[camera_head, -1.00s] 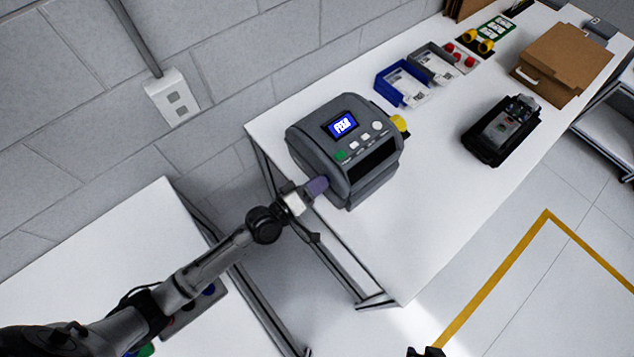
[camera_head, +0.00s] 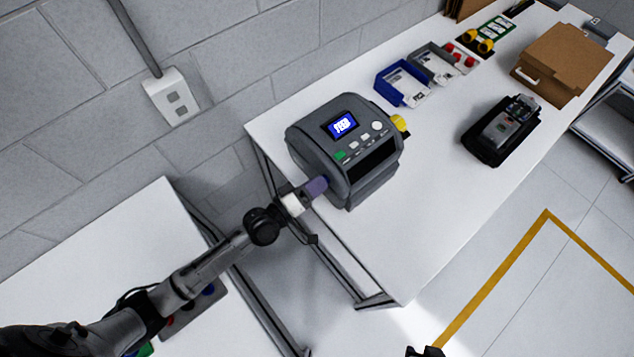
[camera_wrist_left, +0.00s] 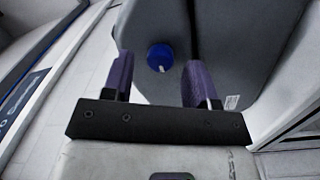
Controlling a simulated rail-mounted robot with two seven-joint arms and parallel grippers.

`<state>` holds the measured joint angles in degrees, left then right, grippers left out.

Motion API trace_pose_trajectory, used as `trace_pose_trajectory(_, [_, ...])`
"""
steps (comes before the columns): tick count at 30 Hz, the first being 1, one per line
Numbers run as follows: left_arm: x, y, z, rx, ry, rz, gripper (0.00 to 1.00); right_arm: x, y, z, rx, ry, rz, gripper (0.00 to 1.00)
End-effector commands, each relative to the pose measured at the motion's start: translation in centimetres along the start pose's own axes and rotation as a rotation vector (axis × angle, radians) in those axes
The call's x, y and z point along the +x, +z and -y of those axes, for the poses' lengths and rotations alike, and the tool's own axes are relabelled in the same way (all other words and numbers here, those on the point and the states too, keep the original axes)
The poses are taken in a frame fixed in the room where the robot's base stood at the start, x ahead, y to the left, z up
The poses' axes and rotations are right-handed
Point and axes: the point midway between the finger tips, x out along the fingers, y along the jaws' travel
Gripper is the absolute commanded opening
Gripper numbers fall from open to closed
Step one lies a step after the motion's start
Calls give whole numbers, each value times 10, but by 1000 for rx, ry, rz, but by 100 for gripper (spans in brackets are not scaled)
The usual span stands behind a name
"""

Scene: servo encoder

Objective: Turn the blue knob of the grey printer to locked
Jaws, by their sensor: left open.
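The grey printer (camera_head: 345,150) stands on the white table, its small blue screen lit and a row of buttons below it. In the left wrist view its grey side (camera_wrist_left: 240,50) fills much of the picture. The blue knob (camera_wrist_left: 160,57) is on that side, with a short white mark at its lower edge pointing down. My left gripper (camera_wrist_left: 158,75) is open, with its purple fingers on either side of the knob in the picture; I see no contact. In the head view the left gripper (camera_head: 318,186) is close to the printer's left side, and the knob is hidden there.
On the white table (camera_head: 420,225) are a blue bin (camera_head: 402,84), a grey bin (camera_head: 434,64), a black device (camera_head: 502,130) and a cardboard box (camera_head: 562,62). A yellow knob (camera_head: 400,123) is on the printer's far side. The table's front area is clear.

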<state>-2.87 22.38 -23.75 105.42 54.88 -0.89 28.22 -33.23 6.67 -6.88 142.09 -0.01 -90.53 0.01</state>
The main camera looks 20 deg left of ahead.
Motion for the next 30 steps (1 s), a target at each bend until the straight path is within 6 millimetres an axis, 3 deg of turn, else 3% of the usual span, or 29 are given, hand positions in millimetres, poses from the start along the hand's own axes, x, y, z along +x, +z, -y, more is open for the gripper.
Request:
trace_pose_trajectory(18, [-110, 1, 1, 1, -2, 3, 53, 11, 4, -2, -7, 5, 1, 43])
trace_pose_trajectory(24, [-126, 0, 1, 1, -1, 1, 53, 13, 4, 0, -2, 2, 0, 43])
trace_pose_trajectory(30, [-132, 0, 0, 0, 0, 1, 53, 13, 4, 1, 1, -1, 0, 43])
